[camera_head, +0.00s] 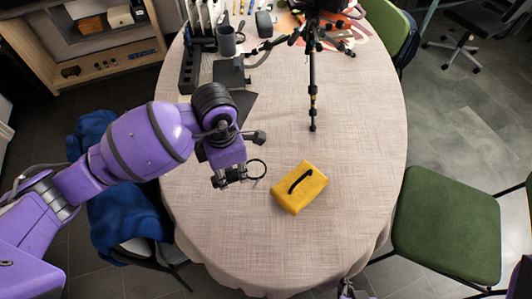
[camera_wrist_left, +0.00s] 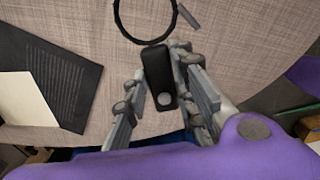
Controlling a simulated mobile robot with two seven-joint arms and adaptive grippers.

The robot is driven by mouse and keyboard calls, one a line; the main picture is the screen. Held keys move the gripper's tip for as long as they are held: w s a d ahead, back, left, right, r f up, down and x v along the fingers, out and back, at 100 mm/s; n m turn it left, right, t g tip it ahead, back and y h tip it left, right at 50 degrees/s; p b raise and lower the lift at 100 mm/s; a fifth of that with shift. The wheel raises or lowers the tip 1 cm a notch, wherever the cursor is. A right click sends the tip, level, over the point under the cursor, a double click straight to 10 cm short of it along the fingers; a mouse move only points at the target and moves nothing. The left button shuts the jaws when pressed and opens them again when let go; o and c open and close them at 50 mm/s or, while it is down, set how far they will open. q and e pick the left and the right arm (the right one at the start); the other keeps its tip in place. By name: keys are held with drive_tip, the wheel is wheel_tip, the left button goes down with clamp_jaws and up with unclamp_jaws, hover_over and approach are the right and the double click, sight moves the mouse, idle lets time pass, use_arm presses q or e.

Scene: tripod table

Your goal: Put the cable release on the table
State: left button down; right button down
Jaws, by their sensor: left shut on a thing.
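The cable release is a small black body with a round grey button (camera_wrist_left: 158,75) and a thin looped black cable. In the left wrist view it sits between the fingers of my left gripper (camera_wrist_left: 163,95), which is shut on it. In the head view my left gripper (camera_head: 230,178) is over the left part of the table (camera_head: 340,230), and the cable release's loop (camera_head: 264,169) sticks out to its right. I cannot tell whether the loop touches the cloth. Part of my right gripper (camera_head: 346,290) shows at the bottom edge; its jaws are unclear.
A yellow case with a black handle (camera_head: 299,187) lies right of my left gripper. A black tripod (camera_head: 313,80) stands at the back. A grey mug (camera_head: 226,40) and dark holders are at back left. The cloth right of the case is clear. A green chair (camera_head: 447,222) is at right.

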sight(228, 177)
use_arm(q)
drive_tip(key=shift+w+a+f, duration=0.25)
drive_tip(key=shift+f, duration=0.2)
drive_tip(key=shift+w+a+f, duration=0.25)
drive_tip(key=shift+f, duration=0.2)
drive_tip(key=f, duration=0.3)
drive_tip(key=shift+w+a+f, duration=0.15)
drive_tip(key=shift+w+f, duration=0.05)
drive_tip(key=shift+f, duration=0.3)
drive_tip(key=c, duration=1.5)
unclamp_jaws()
drive_tip(key=shift+o, duration=0.2)
drive_tip(key=shift+r, duration=0.25)
wheel_tip(228, 177, up, 12)
use_arm(e)
drive_tip(key=shift+s, duration=0.25)
drive_tip(key=shift+w+r, duration=0.1)
drive_tip(key=shift+w, duration=0.2)
